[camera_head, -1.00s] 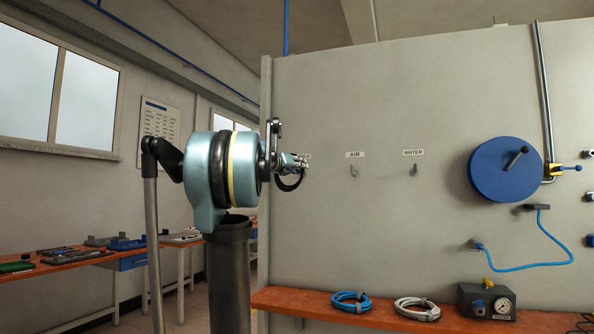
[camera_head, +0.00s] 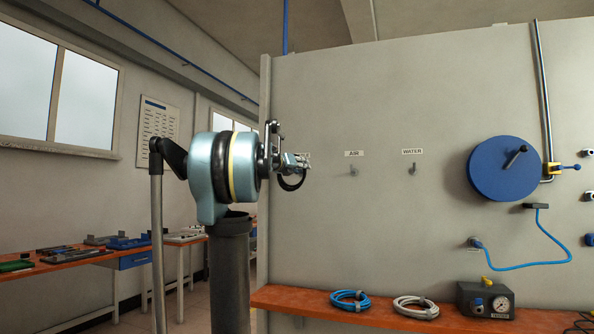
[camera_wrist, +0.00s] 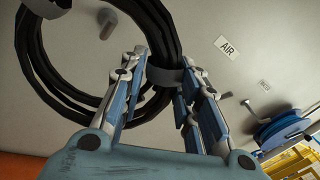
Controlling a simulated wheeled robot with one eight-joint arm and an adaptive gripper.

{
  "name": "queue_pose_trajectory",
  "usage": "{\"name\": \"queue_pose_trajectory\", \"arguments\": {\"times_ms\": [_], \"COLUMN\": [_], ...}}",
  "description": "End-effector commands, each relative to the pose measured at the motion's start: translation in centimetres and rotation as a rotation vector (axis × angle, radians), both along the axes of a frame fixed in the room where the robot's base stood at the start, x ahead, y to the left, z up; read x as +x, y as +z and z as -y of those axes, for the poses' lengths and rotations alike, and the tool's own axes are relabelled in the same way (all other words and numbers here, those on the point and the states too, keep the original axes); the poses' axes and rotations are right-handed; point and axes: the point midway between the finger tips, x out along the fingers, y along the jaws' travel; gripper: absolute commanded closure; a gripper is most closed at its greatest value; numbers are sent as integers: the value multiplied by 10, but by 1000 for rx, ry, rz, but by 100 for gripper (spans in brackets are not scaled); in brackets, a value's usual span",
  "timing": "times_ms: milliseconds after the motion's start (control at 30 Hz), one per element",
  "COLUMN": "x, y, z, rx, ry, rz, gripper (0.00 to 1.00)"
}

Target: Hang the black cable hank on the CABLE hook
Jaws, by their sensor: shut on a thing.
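The black cable hank (camera_wrist: 70,100) is a loose ring of several turns, tied with a grey band (camera_wrist: 168,76). My gripper (camera_wrist: 167,68) is shut on it at the band. In the head view my gripper (camera_head: 297,160) holds the hank (camera_head: 292,184) upright before the wall. A grey hook (camera_wrist: 108,22) shows within the ring's opening in the wrist view. I cannot tell whether it passes through the ring or stands behind it. In the head view my gripper hides the CABLE hook and most of its label.
AIR (camera_head: 354,153) and WATER (camera_head: 412,151) labels have bare hooks below them on the wall. A blue reel (camera_head: 504,169) is farther right. Blue (camera_head: 349,301) and white (camera_head: 416,307) hanks lie on the orange shelf (camera_head: 290,297). The wall around the hooks is clear.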

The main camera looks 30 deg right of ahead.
Motion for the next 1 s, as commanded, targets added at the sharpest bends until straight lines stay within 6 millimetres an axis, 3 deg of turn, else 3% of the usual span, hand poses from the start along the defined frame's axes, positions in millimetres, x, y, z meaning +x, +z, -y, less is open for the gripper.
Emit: {"name": "queue_pose_trajectory", "arguments": {"times_ms": [1000], "x": [32], "y": [-4], "z": [35], "rx": [0], "ry": [2], "rz": [0], "gripper": [100]}}
